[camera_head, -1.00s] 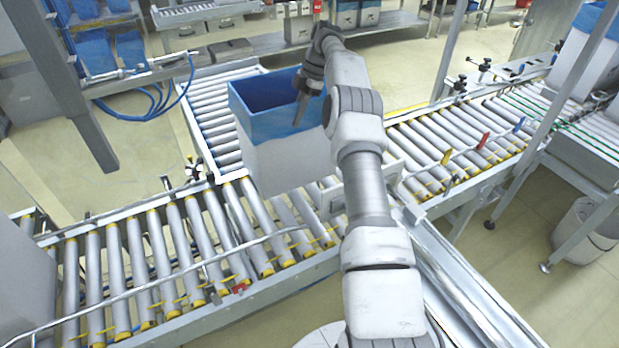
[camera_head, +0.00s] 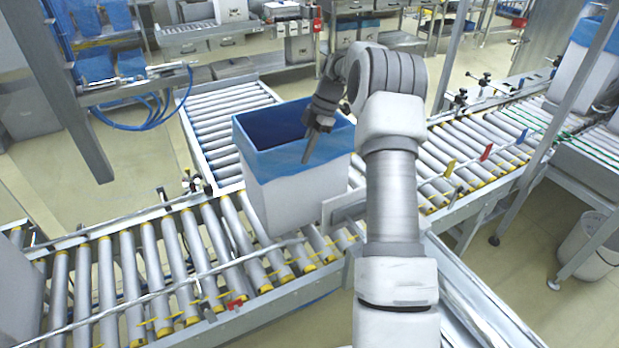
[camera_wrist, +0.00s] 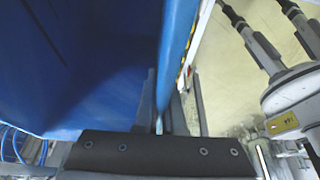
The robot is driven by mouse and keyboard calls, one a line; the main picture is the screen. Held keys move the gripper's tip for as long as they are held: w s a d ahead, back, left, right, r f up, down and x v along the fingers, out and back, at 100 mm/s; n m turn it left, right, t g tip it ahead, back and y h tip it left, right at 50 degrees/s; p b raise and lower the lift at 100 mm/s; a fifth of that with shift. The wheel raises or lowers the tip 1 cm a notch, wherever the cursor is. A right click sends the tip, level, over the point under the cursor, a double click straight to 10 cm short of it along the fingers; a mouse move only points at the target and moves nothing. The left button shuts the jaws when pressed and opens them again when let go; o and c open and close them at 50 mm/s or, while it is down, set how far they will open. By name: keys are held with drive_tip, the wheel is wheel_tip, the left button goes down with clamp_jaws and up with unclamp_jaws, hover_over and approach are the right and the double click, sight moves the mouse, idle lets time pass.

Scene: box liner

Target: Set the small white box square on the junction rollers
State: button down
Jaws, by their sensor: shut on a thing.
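The small white box (camera_head: 292,200), with a blue liner (camera_head: 320,160) folded over its rim, stands at the junction rollers (camera_head: 235,225), where the side conveyor meets the front line. It looks turned slightly to the rollers; I cannot tell whether its base rests fully on them. My gripper (camera_head: 309,158) points down at the box's right side and is shut on its lined rim. In the wrist view, the blue rim (camera_wrist: 176,50) runs between the fingers of my gripper (camera_wrist: 165,120). The lower right of the box is partly hidden.
The side conveyor (camera_head: 225,115) behind the box is empty. Rollers to the left (camera_head: 130,270) are clear up to a grey box (camera_head: 15,290). A thin guide rail (camera_head: 200,275) crosses the front rollers. Another lined box (camera_head: 580,70) stands far right.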

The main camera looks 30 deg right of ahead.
drive_tip(key=s+f, duration=0.3)
drive_tip(key=f, duration=0.2)
drive_tip(key=shift+a+f, duration=0.15)
drive_tip(key=shift+f, duration=0.2)
drive_tip(key=shift+f, duration=0.2)
drive_tip(key=c, duration=1)
unclamp_jaws()
